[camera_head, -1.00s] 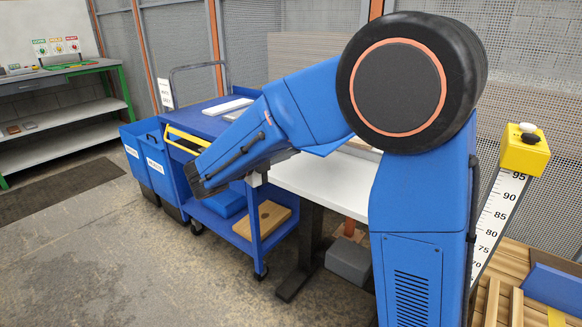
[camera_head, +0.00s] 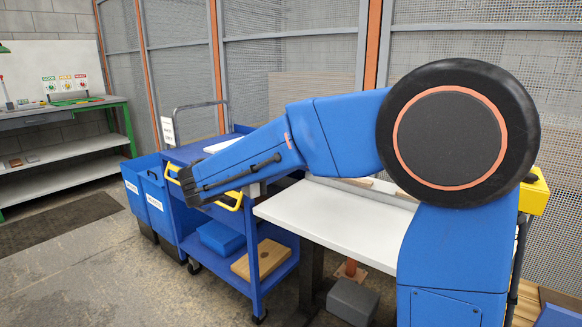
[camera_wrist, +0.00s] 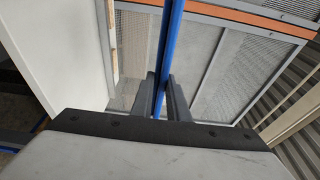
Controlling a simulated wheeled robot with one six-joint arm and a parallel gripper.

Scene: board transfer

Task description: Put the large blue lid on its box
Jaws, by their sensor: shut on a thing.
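My gripper (camera_wrist: 165,98) shows in the wrist view with its two grey fingers close together. They are shut on a thin blue piece seen edge-on, which I take to be the large blue lid (camera_wrist: 172,38). It runs from between the fingers to the top of the picture. In the head view my arm reaches left across the table and toward the cart; the fingertips and the held piece are hidden there. A blue box-like object (camera_head: 221,238) sits on the cart's lower shelf. I cannot tell whether it is the lid's box.
A white table (camera_head: 335,222) stands below my arm. Left of it is the blue cart (camera_head: 252,285) with a wooden board (camera_head: 262,258) on its lower shelf. Two labelled blue bins (camera_head: 157,203) stand beside the cart. Mesh panels (camera_head: 285,60) close the back. Floor is open in front of the cart.

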